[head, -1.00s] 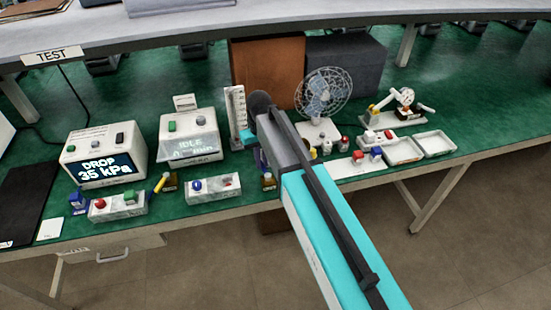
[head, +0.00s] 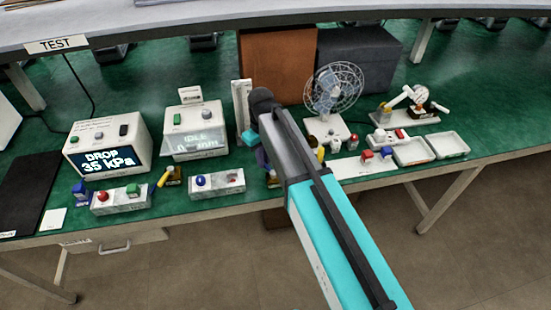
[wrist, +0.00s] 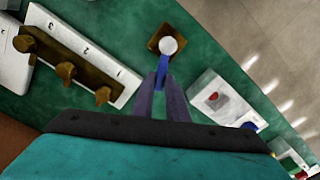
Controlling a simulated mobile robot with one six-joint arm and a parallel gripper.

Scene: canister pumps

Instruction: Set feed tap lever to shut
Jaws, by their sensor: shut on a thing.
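A small tap stands on the green bench, with a brown square base (wrist: 154,45), a white round top (wrist: 168,46) and a blue lever (wrist: 162,68) in the wrist view. My gripper (wrist: 161,82) is shut on the blue lever, its two dark purple fingers around its outer end. The lever points from the tap top back toward my gripper. In the head view my arm covers most of this tap. No label on it is readable, so I cannot tell the lever's marked setting.
A white strip (wrist: 88,52) numbered 1 to 3 with brown knobs lies left of the tap. A white box with a red button (wrist: 213,97) is to its right. A fan (head: 333,92) stands right of my arm. A yellow-levered tap (head: 170,177) stands left.

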